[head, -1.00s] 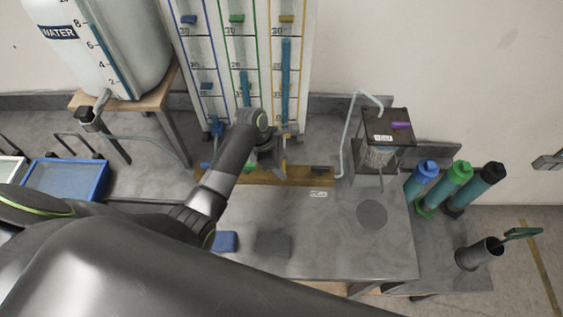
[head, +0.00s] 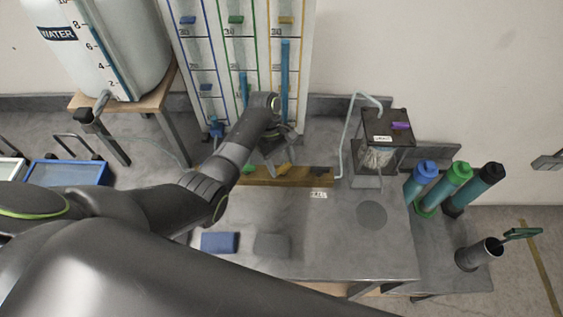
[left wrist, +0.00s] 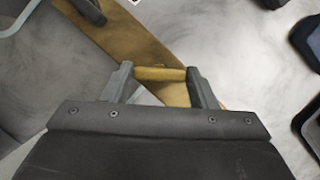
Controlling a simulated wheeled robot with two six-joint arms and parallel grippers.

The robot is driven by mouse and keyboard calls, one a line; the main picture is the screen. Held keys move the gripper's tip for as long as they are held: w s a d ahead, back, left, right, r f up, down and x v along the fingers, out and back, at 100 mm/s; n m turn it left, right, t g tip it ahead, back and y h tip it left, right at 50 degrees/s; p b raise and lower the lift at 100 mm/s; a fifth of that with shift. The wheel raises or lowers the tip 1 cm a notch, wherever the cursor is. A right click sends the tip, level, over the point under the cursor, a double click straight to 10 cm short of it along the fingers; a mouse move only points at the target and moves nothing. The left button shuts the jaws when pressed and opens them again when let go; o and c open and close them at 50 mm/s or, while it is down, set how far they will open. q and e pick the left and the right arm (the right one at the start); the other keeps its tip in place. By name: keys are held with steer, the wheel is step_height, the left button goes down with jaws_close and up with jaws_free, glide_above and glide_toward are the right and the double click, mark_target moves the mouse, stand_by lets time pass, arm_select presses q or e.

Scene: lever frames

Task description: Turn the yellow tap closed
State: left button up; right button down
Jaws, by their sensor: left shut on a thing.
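The yellow tap's lever (head: 285,170) sits on the wooden rail below the yellow-edged gauge column. In the left wrist view the lever (left wrist: 160,74) lies crosswise between the two fingertips. My left gripper (head: 277,160) is shut on the lever, coming from above and the left. The left wrist view shows the gripper (left wrist: 162,82) with one finger at each end of the lever. The tap's body is partly hidden by the gripper. My right gripper is not in view.
The gauge board (head: 306,50) stands behind. A pump box (head: 388,125) stands at right. Blue (head: 220,242) and grey (head: 272,246) pads lie in front.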

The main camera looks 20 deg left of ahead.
arm_select(q)
steer(key=m+g+y, duration=0.1)
steer(key=m, duration=0.3)
steer(key=shift+w+d+r, duration=0.1)
steer(key=shift+w, duration=0.05)
steer(key=shift+m+y, duration=0.8)
steer(key=shift+m, duration=0.9)
steer(key=o, duration=1)
